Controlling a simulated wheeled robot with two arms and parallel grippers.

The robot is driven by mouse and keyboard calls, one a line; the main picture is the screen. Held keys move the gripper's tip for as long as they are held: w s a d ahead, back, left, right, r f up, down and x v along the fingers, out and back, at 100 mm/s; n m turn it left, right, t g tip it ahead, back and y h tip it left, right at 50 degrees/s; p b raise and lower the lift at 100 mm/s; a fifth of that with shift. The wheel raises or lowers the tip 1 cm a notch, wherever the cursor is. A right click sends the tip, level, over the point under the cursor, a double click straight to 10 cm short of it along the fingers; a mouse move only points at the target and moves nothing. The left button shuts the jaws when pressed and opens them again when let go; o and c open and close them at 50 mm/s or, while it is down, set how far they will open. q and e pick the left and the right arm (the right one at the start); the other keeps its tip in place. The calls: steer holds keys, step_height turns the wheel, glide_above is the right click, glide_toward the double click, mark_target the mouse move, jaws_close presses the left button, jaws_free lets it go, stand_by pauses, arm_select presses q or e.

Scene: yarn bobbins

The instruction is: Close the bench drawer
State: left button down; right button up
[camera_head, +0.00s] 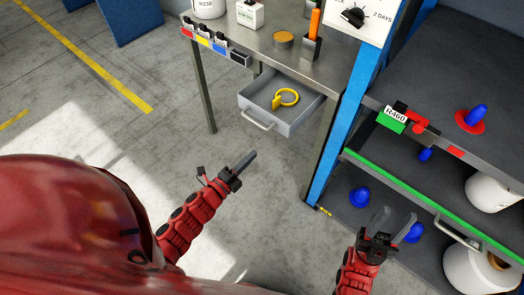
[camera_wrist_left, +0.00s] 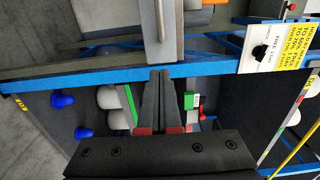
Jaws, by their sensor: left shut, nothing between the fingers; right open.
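The bench drawer (camera_head: 281,128) is pulled out from under the steel bench top (camera_head: 262,47) in the head view. Its front carries a bar handle (camera_head: 258,120), and a yellow ring-shaped item (camera_head: 288,97) lies inside. My left gripper (camera_head: 252,155) is shut and empty, in front of the drawer and apart from the handle in the picture. Its closed fingers also show in the left wrist view (camera_wrist_left: 160,75). My right gripper (camera_head: 397,213) is open and empty, in front of the shelf rack at the lower right.
A blue post (camera_head: 338,135) stands right of the drawer, beside a dark shelf rack (camera_head: 480,75) with blue cones and white bobbins. A bench leg (camera_head: 204,95) is left of the drawer.

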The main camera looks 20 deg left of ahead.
mark_target(306, 106)
arm_select(q)
steer(key=p+x, duration=0.3)
steer(key=x, duration=0.8)
steer(key=shift+w+d+r+p, duration=0.1)
steer(key=shift+r+p, duration=0.1)
steer(key=shift+p, duration=0.2)
steer(key=shift+w+f, duration=0.15)
steer(key=shift+w, duration=0.15)
steer(key=shift+w+d, duration=0.25)
steer(key=shift+w, duration=0.25)
steer(key=shift+f, duration=0.1)
steer(key=shift+w+d, duration=0.1)
steer(key=shift+w, duration=0.15)
steer(key=b+x, duration=1.2)
steer(key=x, duration=0.6)
steer(key=shift+w+f, duration=0.1)
steer(key=shift+f, duration=0.05)
steer(key=shift+w+d+b, duration=0.15)
steer(key=shift+w+b, duration=0.3)
steer(key=shift+r, duration=0.5)
